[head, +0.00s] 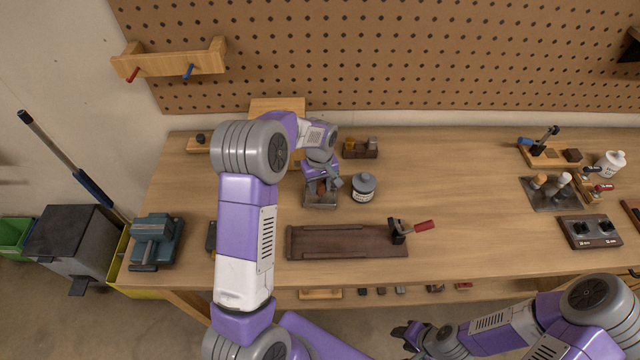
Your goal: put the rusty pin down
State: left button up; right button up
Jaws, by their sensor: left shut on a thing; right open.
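My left gripper (323,186) points down over a small square metal tray (321,205) on the workbench. It is shut on a small reddish-brown thing, which I take to be the rusty pin (320,187). The pin is tiny here and mostly hidden by the fingers. I cannot tell whether it touches the tray. My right gripper (404,335) is open and empty, low in the picture in front of the bench's front edge.
A grey-lidded white jar (363,187) stands close right of the tray. A dark wooden board (345,242) with a red-handled clamp (400,230) lies in front. A small block holder (360,148) is behind. A vise (155,240) is at left.

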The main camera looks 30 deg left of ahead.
aim_at(320, 184)
pick_arm(q)
jog(key=shift+f, duration=0.35)
jog(key=o, duration=1.1)
jog(key=shift+r, duration=0.15)
jog(key=shift+r, duration=0.3)
notch_tip(320, 184, up, 12)
jog(key=shift+r+p, duration=0.15)
jog(key=shift+p, duration=0.8)
jog(key=shift+r, duration=0.1)
